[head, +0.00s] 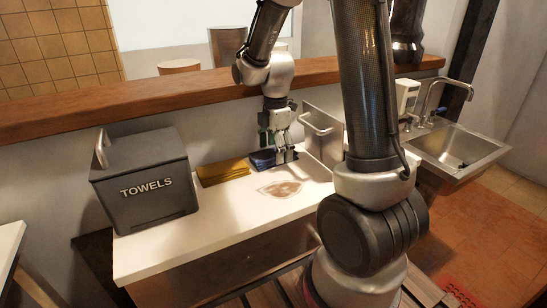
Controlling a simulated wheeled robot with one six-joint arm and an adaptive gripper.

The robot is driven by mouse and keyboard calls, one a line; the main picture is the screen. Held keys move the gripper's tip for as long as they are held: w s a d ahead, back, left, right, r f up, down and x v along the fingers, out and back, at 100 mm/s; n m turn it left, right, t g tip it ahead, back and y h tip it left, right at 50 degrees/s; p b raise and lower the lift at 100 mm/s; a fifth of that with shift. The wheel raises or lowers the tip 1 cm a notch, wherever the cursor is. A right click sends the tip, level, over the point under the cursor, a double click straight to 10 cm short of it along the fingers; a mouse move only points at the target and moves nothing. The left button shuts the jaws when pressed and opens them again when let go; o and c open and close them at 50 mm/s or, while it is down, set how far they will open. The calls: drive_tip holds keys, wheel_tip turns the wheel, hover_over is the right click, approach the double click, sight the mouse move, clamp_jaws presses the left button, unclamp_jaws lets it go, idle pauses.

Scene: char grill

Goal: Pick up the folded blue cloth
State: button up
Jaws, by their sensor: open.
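The folded blue cloth (262,160) lies on the white counter (219,222), just right of a folded yellow cloth (223,171). My gripper (284,158) points down at the right part of the blue cloth. It is open, with its fingertips low at the cloth. The gripper hides part of the cloth's right side, and I cannot tell whether the fingers touch it.
A dark towel bin (145,195) stands at the left of the counter. A metal container (322,139) stands close to the right of my gripper. A brown stain (281,188) marks the counter in front. A sink (455,146) is at the right. A wooden ledge (150,101) runs behind.

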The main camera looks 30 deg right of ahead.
drive_tip(key=shift+f, duration=0.35)
drive_tip(key=c, duration=1.1)
drive_tip(key=shift+r, duration=0.2)
